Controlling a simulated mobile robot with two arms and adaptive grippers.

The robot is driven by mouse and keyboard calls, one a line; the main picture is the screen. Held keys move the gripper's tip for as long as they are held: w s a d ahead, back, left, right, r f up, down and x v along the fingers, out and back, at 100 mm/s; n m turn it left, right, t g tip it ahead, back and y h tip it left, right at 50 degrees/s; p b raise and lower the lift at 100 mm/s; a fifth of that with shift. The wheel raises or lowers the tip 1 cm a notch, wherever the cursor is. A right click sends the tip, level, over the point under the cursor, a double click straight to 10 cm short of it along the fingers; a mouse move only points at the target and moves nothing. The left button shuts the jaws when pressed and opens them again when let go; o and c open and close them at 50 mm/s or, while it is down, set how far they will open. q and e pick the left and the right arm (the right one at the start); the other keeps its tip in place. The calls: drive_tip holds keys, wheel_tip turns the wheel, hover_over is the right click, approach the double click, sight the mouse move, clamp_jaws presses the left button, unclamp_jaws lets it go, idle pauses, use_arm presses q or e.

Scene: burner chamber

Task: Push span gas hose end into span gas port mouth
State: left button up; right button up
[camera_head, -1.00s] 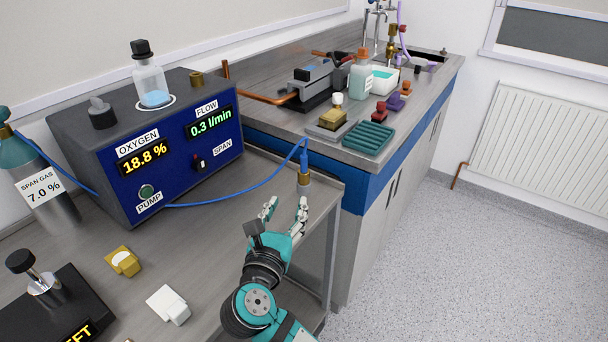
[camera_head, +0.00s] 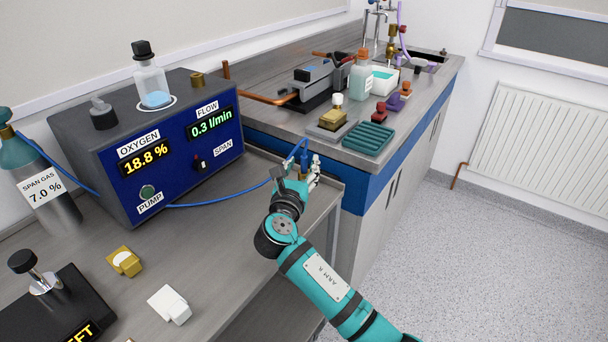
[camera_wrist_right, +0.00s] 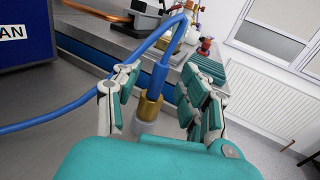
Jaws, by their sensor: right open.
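The span gas hose end (camera_head: 304,158) is a blue sleeve with a brass collar, standing upright near the right edge of the grey bench. In the wrist view the blue sleeve (camera_wrist_right: 159,78) and brass collar (camera_wrist_right: 150,106) sit above a pale cylindrical base. My right gripper (camera_head: 301,172) is open, with its fingers on both sides of the hose end; in the wrist view gaps show on both sides. The blue analyser (camera_head: 170,165) has a SPAN label (camera_head: 223,149) on its front. I cannot make out which fitting is the span gas port mouth. My left gripper is not in view.
The blue hose (camera_head: 225,204) runs across the bench in front of the analyser. The span gas cylinder (camera_head: 40,185) stands at left. A brass block (camera_head: 124,261) and a white block (camera_head: 170,304) lie on the bench. The counter (camera_head: 345,155) behind holds a green rack (camera_head: 368,139).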

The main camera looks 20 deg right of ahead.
drive_tip(key=x, duration=0.2)
drive_tip(key=shift+w+d+f, duration=0.1)
drive_tip(key=shift+w+d, duration=0.05)
drive_tip(key=shift+w, duration=0.2)
clamp_jaws()
idle(0.4)
